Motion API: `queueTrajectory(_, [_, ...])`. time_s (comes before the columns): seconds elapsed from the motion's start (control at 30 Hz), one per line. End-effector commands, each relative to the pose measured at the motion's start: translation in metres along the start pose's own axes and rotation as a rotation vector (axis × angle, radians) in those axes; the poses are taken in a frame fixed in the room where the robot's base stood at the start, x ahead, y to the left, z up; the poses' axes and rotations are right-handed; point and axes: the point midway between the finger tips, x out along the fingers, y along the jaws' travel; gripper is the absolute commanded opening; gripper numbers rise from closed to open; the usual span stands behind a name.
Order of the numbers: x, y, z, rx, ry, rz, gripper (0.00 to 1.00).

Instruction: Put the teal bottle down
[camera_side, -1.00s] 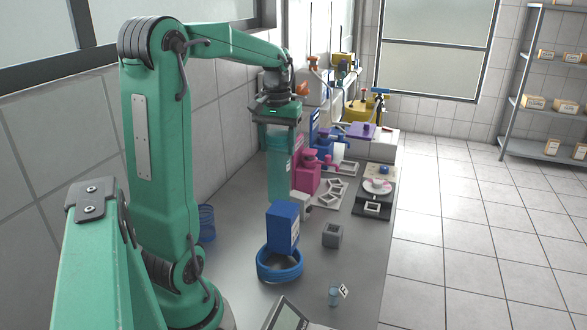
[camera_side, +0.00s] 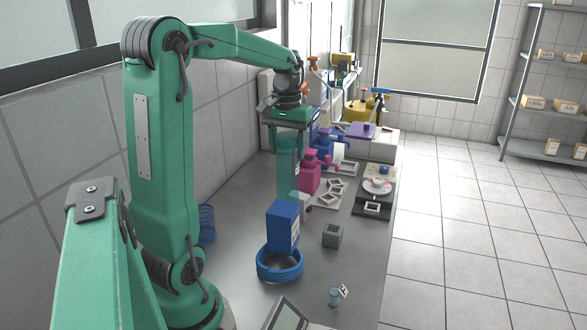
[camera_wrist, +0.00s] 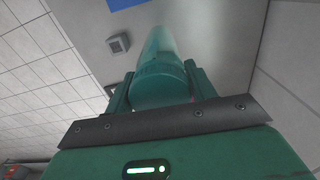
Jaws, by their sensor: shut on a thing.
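The teal bottle (camera_side: 287,168) is tall and upright below my gripper in the side view. It also shows in the wrist view (camera_wrist: 160,78), between the two fingers. My gripper (camera_side: 288,134) is shut on its upper part; the fingers flank its neck end in the wrist view (camera_wrist: 161,88). The bottle's lower end is close to the grey bench (camera_side: 231,245). I cannot tell whether it touches the bench. The blue box in front and the small white block beside it lie near its foot in the side view.
A grey block (camera_side: 332,235) stands farther right, with a small vial (camera_side: 334,296) nearer.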

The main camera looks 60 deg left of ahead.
Motion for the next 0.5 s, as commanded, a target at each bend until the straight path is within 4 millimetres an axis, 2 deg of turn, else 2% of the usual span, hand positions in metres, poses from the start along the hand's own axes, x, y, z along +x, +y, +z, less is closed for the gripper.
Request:
queueTrajectory(0.27, [0.013, 0.060, 0.008, 0.194, -0.002, 0.000, 0.21])
queueTrajectory(0.5, [0.027, 0.119, 0.025, 0.387, -0.002, 0.000, 0.21])
